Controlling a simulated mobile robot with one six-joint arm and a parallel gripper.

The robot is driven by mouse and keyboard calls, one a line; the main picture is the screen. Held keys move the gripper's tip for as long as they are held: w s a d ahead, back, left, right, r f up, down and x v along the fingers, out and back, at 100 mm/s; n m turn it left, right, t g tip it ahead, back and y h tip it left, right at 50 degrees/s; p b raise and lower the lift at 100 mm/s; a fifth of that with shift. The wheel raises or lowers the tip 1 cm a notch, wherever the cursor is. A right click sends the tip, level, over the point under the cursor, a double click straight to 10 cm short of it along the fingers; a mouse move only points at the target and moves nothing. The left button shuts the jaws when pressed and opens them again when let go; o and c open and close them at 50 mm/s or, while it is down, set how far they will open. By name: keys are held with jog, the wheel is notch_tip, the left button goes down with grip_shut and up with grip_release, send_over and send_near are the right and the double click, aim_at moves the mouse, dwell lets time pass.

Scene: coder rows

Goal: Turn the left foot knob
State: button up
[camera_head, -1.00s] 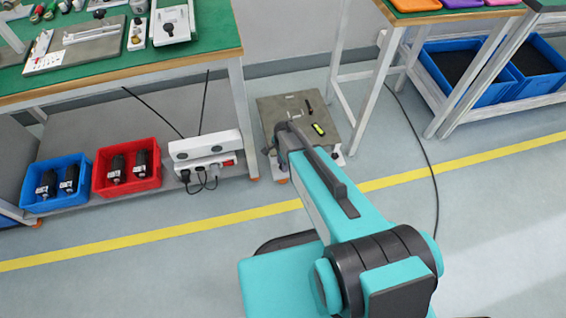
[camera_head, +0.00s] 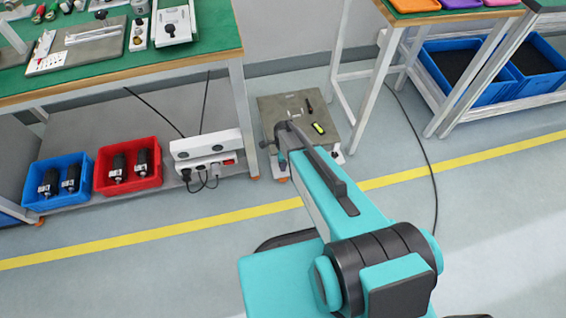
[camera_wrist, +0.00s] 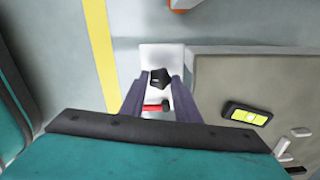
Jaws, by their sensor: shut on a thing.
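The foot knob (camera_wrist: 160,77) is black and faceted, on a white foot plate (camera_wrist: 153,56) beside the grey base plate (camera_wrist: 215,68). In the wrist view my gripper (camera_wrist: 158,84) has its two dark fingers on either side of the knob and is shut on it. A red part (camera_wrist: 155,108) shows between the fingers, below the knob. In the head view the grey base plate (camera_head: 275,106) sits low on the floor, with my arm reaching to its left side.
A yellow-green level (camera_head: 318,128) lies on the plate, with small parts nearby. To the left are a white socket box (camera_head: 205,146), a red bin (camera_head: 128,170) and a blue bin (camera_head: 58,188). Table legs (camera_head: 365,105) stand close on the right. The front floor is open.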

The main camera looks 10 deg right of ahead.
jog(key=o, duration=1)
jog(key=shift+s+a+f, duration=0.1)
jog(key=shift+s+f, duration=0.05)
jog(key=shift+f, duration=0.05)
jog(key=shift+c, duration=0.2)
jog(key=shift+o, duration=0.4)
jog(key=shift+r, duration=0.15)
jog(key=shift+w+n, duration=0.2)
jog(key=shift+n, duration=0.3)
